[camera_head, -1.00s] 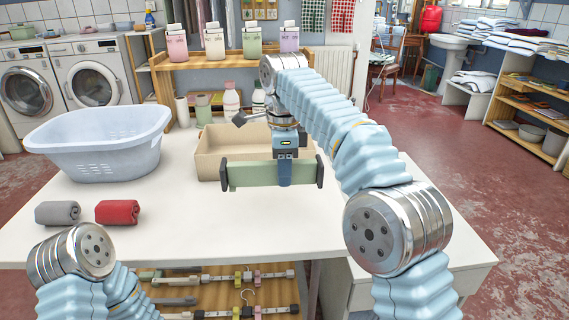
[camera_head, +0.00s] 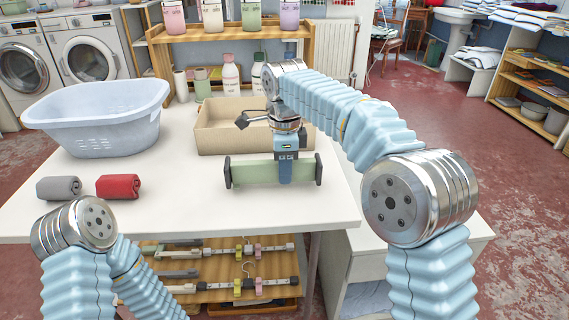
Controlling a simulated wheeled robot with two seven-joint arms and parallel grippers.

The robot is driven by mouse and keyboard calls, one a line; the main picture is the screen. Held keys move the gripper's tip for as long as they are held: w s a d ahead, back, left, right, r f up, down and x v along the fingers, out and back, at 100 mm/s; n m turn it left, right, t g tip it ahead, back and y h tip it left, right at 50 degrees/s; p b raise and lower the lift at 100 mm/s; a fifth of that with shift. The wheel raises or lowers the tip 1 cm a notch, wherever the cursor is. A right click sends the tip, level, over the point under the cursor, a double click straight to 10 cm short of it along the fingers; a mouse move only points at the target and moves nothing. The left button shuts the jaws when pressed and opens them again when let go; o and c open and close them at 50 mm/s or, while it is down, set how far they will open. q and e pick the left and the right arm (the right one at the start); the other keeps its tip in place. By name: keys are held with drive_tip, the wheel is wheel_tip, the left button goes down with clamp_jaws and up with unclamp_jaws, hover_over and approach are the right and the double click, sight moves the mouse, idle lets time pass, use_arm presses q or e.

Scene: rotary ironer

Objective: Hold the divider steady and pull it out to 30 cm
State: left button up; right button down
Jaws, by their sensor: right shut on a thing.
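The divider (camera_head: 255,173) is a pale green bar with dark end pieces, in the middle of the head view. It lies crosswise in front of the beige open box (camera_head: 222,143), close to the white table top. I cannot tell whether it touches the table. My right gripper (camera_head: 286,178) comes down on it from above and is shut on it, a little right of its middle. The fingers hide part of the bar. My left arm shows at the lower left, but its gripper is out of view.
A pale blue laundry basket (camera_head: 105,135) stands on the table (camera_head: 180,215) at left. A grey roll (camera_head: 58,188) and a red roll (camera_head: 118,186) lie in front of it. Bottles (camera_head: 230,78) stand behind the box. The table is clear around the divider's front.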

drive_tip(key=shift+f, duration=0.6)
drive_tip(key=shift+f, duration=0.15)
drive_tip(key=c, duration=1.1)
unclamp_jaws()
drive_tip(key=shift+r, duration=0.3)
clamp_jaws()
idle(0.3)
